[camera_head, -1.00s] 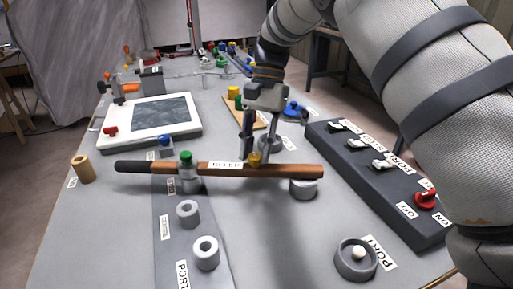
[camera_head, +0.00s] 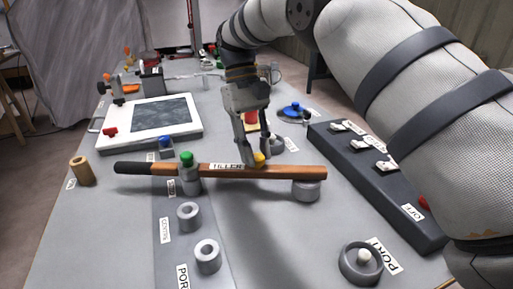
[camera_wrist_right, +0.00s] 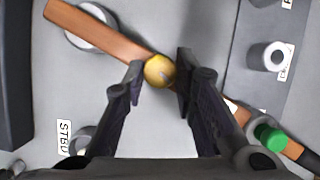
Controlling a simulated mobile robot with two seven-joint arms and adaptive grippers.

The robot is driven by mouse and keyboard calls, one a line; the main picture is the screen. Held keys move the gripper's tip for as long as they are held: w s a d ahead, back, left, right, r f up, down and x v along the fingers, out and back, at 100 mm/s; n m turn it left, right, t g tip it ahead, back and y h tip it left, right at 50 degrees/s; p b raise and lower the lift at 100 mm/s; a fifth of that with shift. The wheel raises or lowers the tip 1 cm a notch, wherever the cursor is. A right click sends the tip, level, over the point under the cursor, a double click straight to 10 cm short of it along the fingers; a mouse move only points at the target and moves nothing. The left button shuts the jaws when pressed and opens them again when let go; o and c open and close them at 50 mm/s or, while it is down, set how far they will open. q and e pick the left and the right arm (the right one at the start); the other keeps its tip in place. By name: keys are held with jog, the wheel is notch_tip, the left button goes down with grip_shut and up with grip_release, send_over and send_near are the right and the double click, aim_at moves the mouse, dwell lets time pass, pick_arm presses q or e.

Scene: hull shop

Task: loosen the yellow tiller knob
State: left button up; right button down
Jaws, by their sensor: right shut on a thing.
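The wooden tiller (camera_head: 220,169), with a black grip on its left end and a TILLER label, lies across the grey table in the head view. The yellow tiller knob (camera_head: 259,159) sits on it, right of the label. My right gripper (camera_head: 257,153) points down over the tiller and is shut on the yellow knob, one finger on each side. In the right wrist view the yellow knob (camera_wrist_right: 158,71) shows between the fingertips, with the tiller (camera_wrist_right: 105,37) running diagonally beneath. My left gripper is not in view.
A green knob (camera_head: 186,158) stands at the tiller's left part. Grey ring posts (camera_head: 208,256) stand in front. A dark switch panel (camera_head: 375,185) lies on the right, under my right arm. A white-framed screen (camera_head: 150,120) is at the left.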

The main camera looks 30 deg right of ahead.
jog(key=shift+a+n+h, duration=0.1)
jog(key=shift+n+h, duration=0.3)
jog(key=shift+n, duration=0.8)
jog(key=c, duration=1.3)
grip_release()
jog(key=v, duration=0.7)
jog(key=shift+r, duration=0.15)
jog(key=shift+a, duration=0.1)
